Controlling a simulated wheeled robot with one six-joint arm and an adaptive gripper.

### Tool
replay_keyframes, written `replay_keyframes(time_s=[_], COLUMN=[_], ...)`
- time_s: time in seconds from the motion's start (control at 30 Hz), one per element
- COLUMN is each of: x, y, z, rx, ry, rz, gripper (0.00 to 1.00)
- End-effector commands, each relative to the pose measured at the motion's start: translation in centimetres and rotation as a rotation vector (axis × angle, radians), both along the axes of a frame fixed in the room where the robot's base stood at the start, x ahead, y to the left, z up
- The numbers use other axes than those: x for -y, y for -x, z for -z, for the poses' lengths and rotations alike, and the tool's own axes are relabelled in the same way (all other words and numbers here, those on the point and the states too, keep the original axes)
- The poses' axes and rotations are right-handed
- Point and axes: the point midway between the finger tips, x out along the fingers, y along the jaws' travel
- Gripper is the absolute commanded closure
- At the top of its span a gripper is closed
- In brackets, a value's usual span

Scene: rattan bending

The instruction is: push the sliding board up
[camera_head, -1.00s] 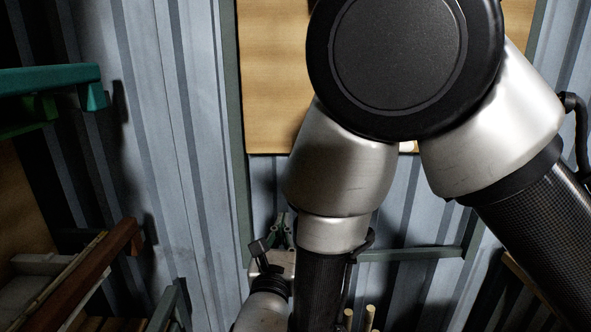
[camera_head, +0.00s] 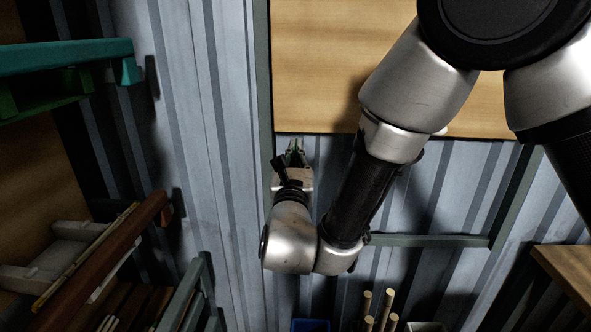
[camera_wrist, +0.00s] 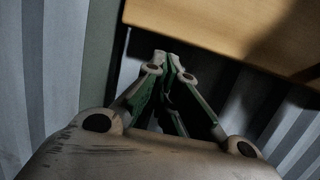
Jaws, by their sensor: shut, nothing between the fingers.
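The sliding board (camera_head: 318,70) is a plain light wooden panel in a dark green frame on the wall. Its lower edge is above the frame's crossbar, with open space between. It also shows at the upper right of the wrist view (camera_wrist: 225,28). My gripper (camera_head: 296,146) is shut and empty, pointing up close below the board's lower left part. In the wrist view the closed fingertips (camera_wrist: 166,56) are near the board's lower edge. I cannot tell whether they touch it. My arm hides the board's upper right part.
The frame's left post (camera_head: 264,95) runs close beside my gripper. The green crossbar (camera_head: 440,241) crosses below the board. A teal rack (camera_head: 65,57) and a wooden shelf (camera_head: 105,255) stand left. Several rattan sticks (camera_head: 388,300) and a blue bin (camera_head: 311,325) are below.

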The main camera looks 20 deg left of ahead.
Motion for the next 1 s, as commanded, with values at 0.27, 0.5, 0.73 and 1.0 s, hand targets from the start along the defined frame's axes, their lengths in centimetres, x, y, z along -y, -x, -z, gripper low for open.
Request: replay_keyframes(time_s=[0.27, 0.5, 0.73, 1.0], x=[0.0, 0.0, 0.0, 0.1], y=[0.0, 0.0, 0.0, 0.1], z=[-0.9, -0.9, -3.0, -10.5], rx=[0.0, 0.0, 0.002, 0.005], ry=[0.001, 0.0, -0.004, -0.01], rz=[0.0, 0.0, 0.0, 0.001], gripper=[1.0, 1.0, 1.0, 1.0])
